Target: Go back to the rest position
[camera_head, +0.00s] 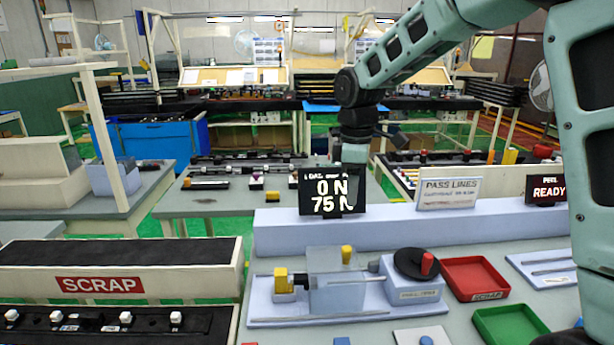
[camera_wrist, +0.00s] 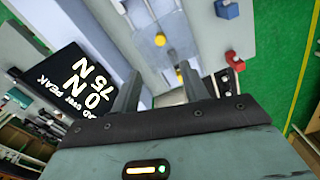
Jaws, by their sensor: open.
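My gripper (camera_wrist: 161,70) shows in the wrist view with its two fingers apart and nothing between them. In the head view my arm reaches in from the upper right, and my gripper (camera_head: 354,153) hangs just above and behind the black force display (camera_head: 333,192). The display's frame hides the fingertips there. The display reads 0 N and 75 N, and it also shows at the left of the wrist view (camera_wrist: 75,85).
A test fixture (camera_head: 337,282) with yellow parts and a red-knobbed dial stands on the bench. Right of it are a red scrap tray (camera_head: 476,277) and a green tray (camera_head: 509,324). A PASS LINES sign (camera_head: 449,193) and a READY display (camera_head: 546,190) stand on the ledge.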

